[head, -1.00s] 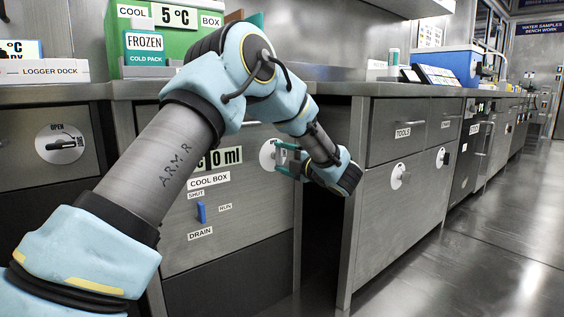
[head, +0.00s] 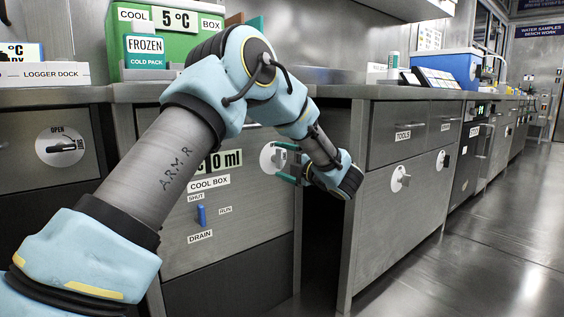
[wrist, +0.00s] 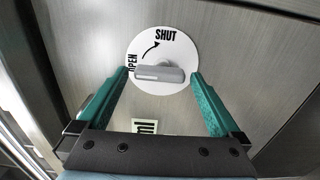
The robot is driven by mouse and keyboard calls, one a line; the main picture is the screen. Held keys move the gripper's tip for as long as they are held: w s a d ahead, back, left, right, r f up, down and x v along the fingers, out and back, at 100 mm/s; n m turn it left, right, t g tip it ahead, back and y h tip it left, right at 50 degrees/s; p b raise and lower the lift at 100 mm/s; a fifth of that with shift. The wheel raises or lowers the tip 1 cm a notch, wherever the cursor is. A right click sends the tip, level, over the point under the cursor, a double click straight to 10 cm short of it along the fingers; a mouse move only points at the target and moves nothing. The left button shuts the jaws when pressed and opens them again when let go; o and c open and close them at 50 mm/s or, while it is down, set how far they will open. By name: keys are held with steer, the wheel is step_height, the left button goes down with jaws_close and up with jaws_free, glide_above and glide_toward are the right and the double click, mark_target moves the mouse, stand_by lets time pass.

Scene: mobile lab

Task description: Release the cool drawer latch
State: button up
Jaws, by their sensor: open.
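The cool drawer latch is a grey bar handle (wrist: 158,74) on a round white plate (wrist: 161,45) marked OPEN and SHUT, with a curved arrow pointing to SHUT. In the wrist view the handle lies nearly level, its left end close to the word OPEN. My gripper (wrist: 160,76) is open, its two green fingers spread to either side of the handle, one near each end. I cannot tell whether either finger touches it. In the head view the plate (head: 267,156) shows on the drawer front's upper right, with my gripper (head: 280,161) in front; the handle there is mostly hidden.
The cool box drawer front (head: 245,235) carries a blue lever (head: 201,215) with SHUT, RUN and DRAIN labels. A green cool box (head: 185,35) and a frozen cold pack (head: 146,50) stand above. A dark open bay lies right of the drawer, then the tools cabinet (head: 395,215).

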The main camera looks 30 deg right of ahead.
steer(key=s+d+p, duration=0.2)
steer(key=s+p, duration=0.1)
steer(key=s, duration=0.7)
steer(key=shift+s, duration=0.15)
steer(key=shift+s, duration=0.1)
